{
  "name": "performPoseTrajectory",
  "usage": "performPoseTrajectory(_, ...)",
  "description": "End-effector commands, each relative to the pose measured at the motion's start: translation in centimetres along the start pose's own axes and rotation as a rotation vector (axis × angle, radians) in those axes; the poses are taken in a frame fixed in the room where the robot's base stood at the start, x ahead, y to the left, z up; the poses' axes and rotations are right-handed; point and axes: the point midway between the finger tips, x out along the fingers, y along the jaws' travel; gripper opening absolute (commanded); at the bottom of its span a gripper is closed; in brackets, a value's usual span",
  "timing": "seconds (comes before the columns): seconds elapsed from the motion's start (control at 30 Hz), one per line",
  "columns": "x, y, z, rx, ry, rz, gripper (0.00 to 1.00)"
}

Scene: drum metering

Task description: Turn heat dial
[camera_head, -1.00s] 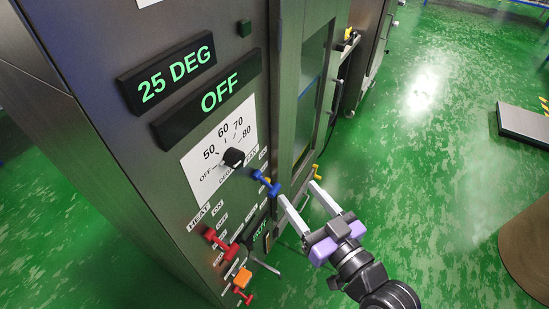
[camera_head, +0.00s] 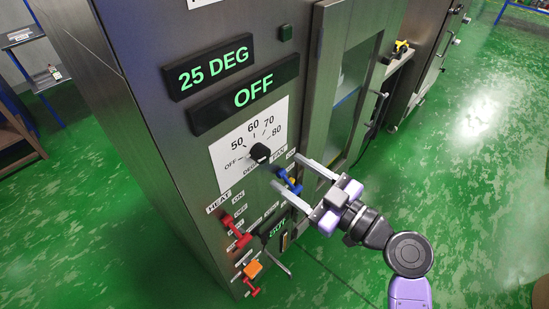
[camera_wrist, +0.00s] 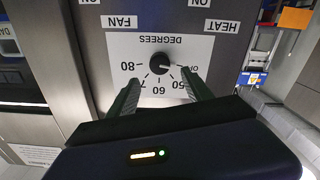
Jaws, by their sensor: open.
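The heat dial (camera_head: 260,153) is a round black knob on a white scale plate marked OFF, 50, 60, 70, 80 and DEGREES. Its pale pointer mark faces the OFF side. In the wrist view the dial (camera_wrist: 160,63) appears upside down, ahead of and between my two fingers. My gripper (camera_head: 286,173) is open and empty, to the lower right of the dial in the head view, its fingers pointing at the panel. The fingers stand apart from the dial. Displays above read 25 DEG (camera_head: 216,68) and OFF (camera_head: 246,94).
A blue FAN lever (camera_head: 288,182) lies between my fingers in the head view. A red HEAT lever (camera_head: 238,236) and an orange part (camera_head: 253,270) sit lower on the panel. A door with a window (camera_head: 348,85) is at the right. Green floor is clear at the right.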

Motion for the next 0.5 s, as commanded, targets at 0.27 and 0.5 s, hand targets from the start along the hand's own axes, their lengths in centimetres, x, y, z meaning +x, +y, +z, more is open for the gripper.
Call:
performPoseTrajectory(0.27,4.4,0.0,-0.3,0.001,0.001,0.000,0.59)
performPoseTrajectory(0.5,6.3,0.0,-0.1,0.001,0.000,0.002,0.59)
